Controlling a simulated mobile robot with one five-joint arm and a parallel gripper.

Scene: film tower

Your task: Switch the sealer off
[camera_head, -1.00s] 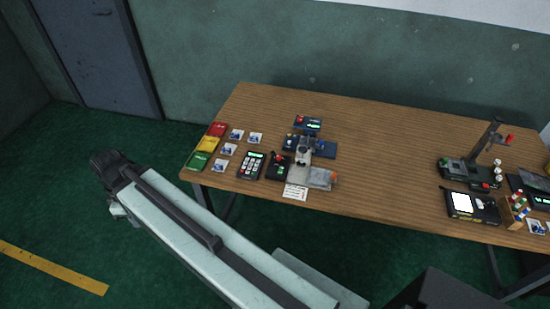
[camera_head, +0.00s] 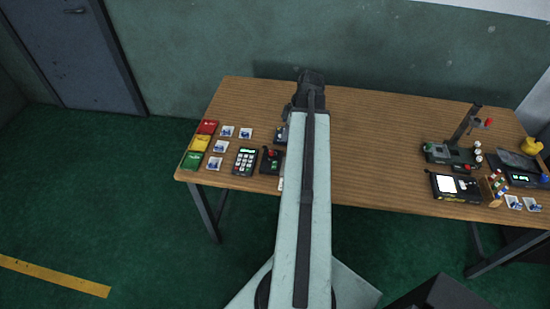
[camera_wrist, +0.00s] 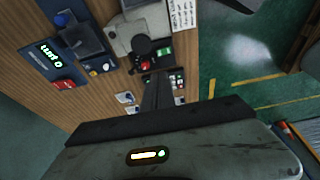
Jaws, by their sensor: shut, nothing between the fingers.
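My gripper (camera_wrist: 159,80) is shut and empty, pointing down over the table in the wrist view. A black control box (camera_head: 271,161) with a red knob and a green button stands at the table's left part. A blue unit (camera_wrist: 50,65) has a lit green display and a red button. I cannot tell for sure which of these is the sealer. In the head view my arm hides the grey machine and most of the blue units.
A keypad with a green display (camera_head: 245,161), small picture cards (camera_head: 220,146) and red, yellow and green packets (camera_head: 200,143) lie at the left. A stand with a red handle (camera_head: 465,140) and a black box with a white pad (camera_head: 455,187) are at the right.

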